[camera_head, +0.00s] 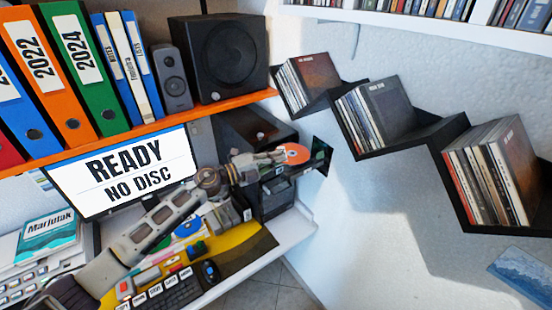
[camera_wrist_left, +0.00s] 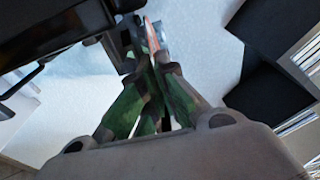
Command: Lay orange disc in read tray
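The orange disc (camera_head: 296,153) is held edge-on at the tips of my left gripper (camera_head: 278,156), above the right end of the desk. In the left wrist view the fingers (camera_wrist_left: 150,65) are closed together, with a thin orange edge of the disc (camera_wrist_left: 152,34) between their tips. A dark drive unit (camera_head: 272,193) stands just below and behind the gripper. I cannot clearly make out the read tray; the gripper and arm hide part of that area. The monitor (camera_head: 122,171) reads "READY NO DISC". My right gripper is not in view.
An orange shelf (camera_head: 200,110) with binders and speakers runs above the desk. Black zigzag wall shelves (camera_head: 395,140) with disc sleeves are at the right.

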